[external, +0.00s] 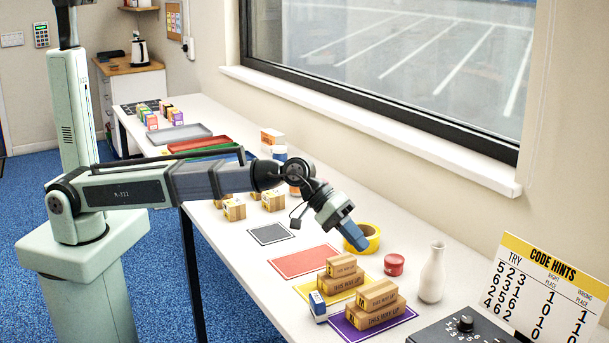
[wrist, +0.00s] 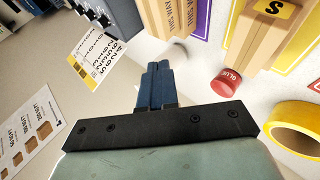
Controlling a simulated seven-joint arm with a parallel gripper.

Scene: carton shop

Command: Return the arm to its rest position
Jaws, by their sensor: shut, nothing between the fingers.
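My gripper (external: 356,240) hangs at the end of my arm over the long white table, above and beside the yellow tape roll (external: 362,237). In the wrist view its blue fingers (wrist: 155,78) are together with nothing between them. The tape roll also shows at the lower right of the wrist view (wrist: 277,130). Two stacks of cartons stand on the table in front of the gripper: one on the yellow mat (external: 310,291) and one on the purple mat (external: 393,322). The gripper appears apart from both stacks.
A red glue tin (external: 394,265) and a white vase (external: 432,273) stand right of the gripper. A code hints board (external: 548,290) and a dark box with a knob (external: 464,325) are at the near right. The red mat (external: 303,261) and dark mat (external: 270,234) are bare.

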